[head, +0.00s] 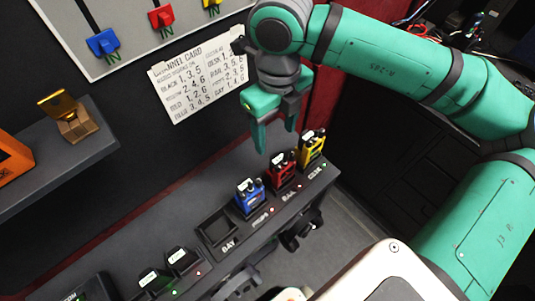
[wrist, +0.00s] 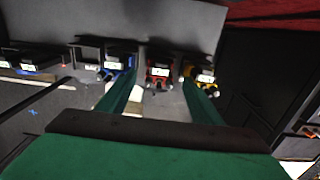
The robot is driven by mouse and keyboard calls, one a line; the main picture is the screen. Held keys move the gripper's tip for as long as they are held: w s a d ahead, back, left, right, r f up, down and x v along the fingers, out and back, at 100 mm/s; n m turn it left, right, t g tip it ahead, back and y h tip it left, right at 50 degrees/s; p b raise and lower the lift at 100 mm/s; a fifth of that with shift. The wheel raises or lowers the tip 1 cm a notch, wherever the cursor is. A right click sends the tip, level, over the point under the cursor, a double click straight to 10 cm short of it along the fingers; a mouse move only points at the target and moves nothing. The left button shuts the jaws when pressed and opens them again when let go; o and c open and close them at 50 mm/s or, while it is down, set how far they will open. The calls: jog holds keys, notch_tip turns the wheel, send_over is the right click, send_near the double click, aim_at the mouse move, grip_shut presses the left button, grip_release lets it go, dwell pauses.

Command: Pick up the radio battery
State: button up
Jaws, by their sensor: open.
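My gripper (head: 276,138) hangs fingers-down above the dark shelf in the head view, open and empty. Three radios stand in a row below it: blue (head: 250,198), red (head: 283,172) and yellow (head: 312,147). In the wrist view, the red radio (wrist: 158,73) shows between my gripper's fingers (wrist: 160,100), with the blue one (wrist: 112,65) left and the yellow one (wrist: 203,75) right. Two black blocks with white labels (head: 149,280) (head: 182,258) sit in slots at lower left; they may be batteries, but I cannot tell for sure.
An empty square recess marked BAY (head: 219,229) lies left of the blue radio. A card (head: 200,80) and a panel with colored switches (head: 160,18) are on the wall. A side shelf (head: 45,165) holds a gold-brown object (head: 72,115) and an orange box (head: 12,157).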

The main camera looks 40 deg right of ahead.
jog(key=shift+w+f, duration=0.15)
jog(key=shift+f, duration=0.15)
send_over(274, 155)
notch_tip(274, 155, down, 4)
jog(key=shift+w+f, duration=0.15)
jog(key=shift+f, duration=2.9)
jog(key=c, duration=1.2)
